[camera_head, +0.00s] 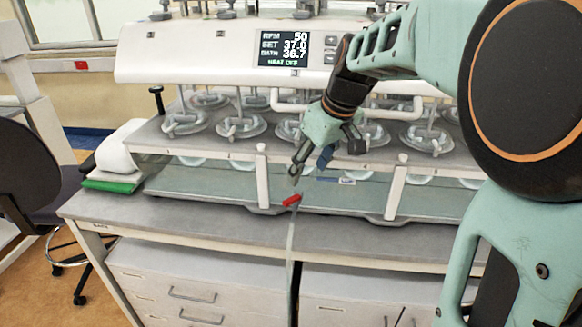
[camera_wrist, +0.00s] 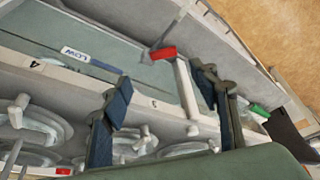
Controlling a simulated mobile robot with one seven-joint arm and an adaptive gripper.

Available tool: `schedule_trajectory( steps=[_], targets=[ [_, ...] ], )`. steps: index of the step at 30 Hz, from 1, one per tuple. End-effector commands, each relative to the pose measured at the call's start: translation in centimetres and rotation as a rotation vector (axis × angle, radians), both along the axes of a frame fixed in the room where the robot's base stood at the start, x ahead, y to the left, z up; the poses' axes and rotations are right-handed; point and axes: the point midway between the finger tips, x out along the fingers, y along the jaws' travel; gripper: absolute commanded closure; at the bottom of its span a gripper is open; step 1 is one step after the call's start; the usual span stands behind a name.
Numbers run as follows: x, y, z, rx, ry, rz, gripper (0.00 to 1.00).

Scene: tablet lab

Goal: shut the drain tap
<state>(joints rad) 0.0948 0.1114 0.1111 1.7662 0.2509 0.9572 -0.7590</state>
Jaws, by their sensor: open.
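The drain tap has a red handle (camera_head: 291,200) low on the front of the bath, just above the bench top. A thin grey tube hangs below it over the bench edge. The red handle also shows in the wrist view (camera_wrist: 163,53), beyond my fingertips. My gripper (camera_head: 309,170) is open and empty, pointing down in front of the bath, a little above and to the right of the handle and apart from it. In the wrist view the two dark fingers (camera_wrist: 160,84) stand wide apart. The tap's body is too small to make out.
The water bath (camera_head: 210,180) has white posts along its front and several lidded vessels above. Its display (camera_head: 284,48) reads HEAT OFF. A green item (camera_head: 112,184) and a white roll lie at the bench's left. Drawers (camera_head: 195,285) are below; a chair (camera_head: 45,190) stands left.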

Motion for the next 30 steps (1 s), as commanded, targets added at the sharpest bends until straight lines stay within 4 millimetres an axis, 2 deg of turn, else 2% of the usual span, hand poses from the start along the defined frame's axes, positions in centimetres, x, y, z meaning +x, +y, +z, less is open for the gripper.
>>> schedule_trajectory(
  steps=[7,15,21,30],
  targets=[
    [0.5,1.1,-1.8,0.019,0.009,-0.008,0.45],
    [2.0,2.3,-6.6,0.017,0.010,-0.005,0.45],
    [2.9,2.9,-9.1,0.017,0.006,-0.005,0.45],
    [3.3,3.2,-10.1,0.015,0.004,-0.006,0.45]
  ],
)
